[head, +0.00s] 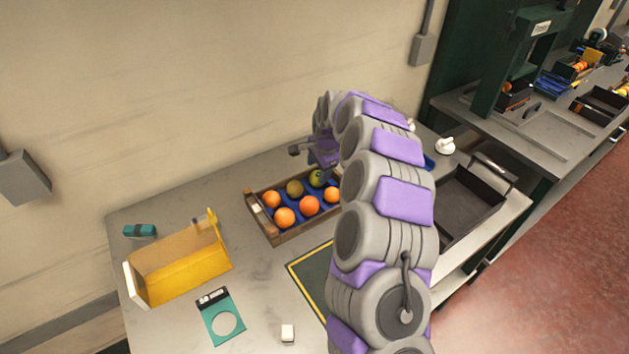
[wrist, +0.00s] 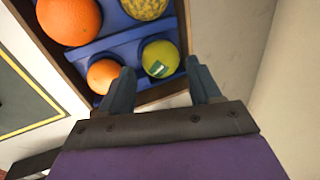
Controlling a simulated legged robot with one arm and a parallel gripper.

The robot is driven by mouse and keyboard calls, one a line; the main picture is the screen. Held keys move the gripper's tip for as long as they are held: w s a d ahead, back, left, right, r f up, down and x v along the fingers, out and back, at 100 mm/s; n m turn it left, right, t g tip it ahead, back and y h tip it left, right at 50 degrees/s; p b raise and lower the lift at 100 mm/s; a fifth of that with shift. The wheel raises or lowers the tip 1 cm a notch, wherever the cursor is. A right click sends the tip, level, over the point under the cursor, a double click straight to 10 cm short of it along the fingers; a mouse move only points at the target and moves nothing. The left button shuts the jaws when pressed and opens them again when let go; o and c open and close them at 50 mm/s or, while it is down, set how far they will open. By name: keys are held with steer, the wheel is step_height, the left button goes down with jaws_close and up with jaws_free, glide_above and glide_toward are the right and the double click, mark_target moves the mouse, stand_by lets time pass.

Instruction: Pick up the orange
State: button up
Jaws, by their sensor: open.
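A wooden tray (head: 275,237) with a blue insert holds several round fruits. In the head view, oranges (head: 285,217) fill the front row, another orange (head: 271,199) sits at the left, and a yellowish fruit (head: 294,188) and a greenish one (head: 316,178) lie at the back. My gripper (wrist: 160,70) is open and empty at the tray's edge. In the wrist view, the yellow-green fruit with a sticker (wrist: 160,58) shows between the fingertips. An orange (wrist: 103,76) is just left of the left finger, partly hidden by it. A larger orange (wrist: 68,20) is farther left.
A black tray (head: 465,205) is right of my arm. The wall (head: 200,90) rises close behind the fruit tray. My arm hides part of the table.

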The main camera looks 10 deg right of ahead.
mark_target(318, 174)
steer(key=shift+d+f, duration=0.3)
steer(key=b+x, duration=0.1)
steer(key=x, duration=0.3)
steer(key=shift+w+d+f+b, duration=0.1)
steer(key=shift+f+b, duration=0.1)
steer(key=shift+b, duration=0.2)
steer(key=shift+w+f, duration=0.2)
steer(key=shift+s+a+r, duration=0.1)
steer(key=shift+a+r, duration=0.1)
steer(key=shift+a, duration=0.3)
steer(key=shift+d, duration=0.55)
steer(key=c, duration=0.6)
steer(key=shift+c, duration=0.6)
steer(key=shift+a, duration=0.1)
steer(key=shift+a, duration=0.1)
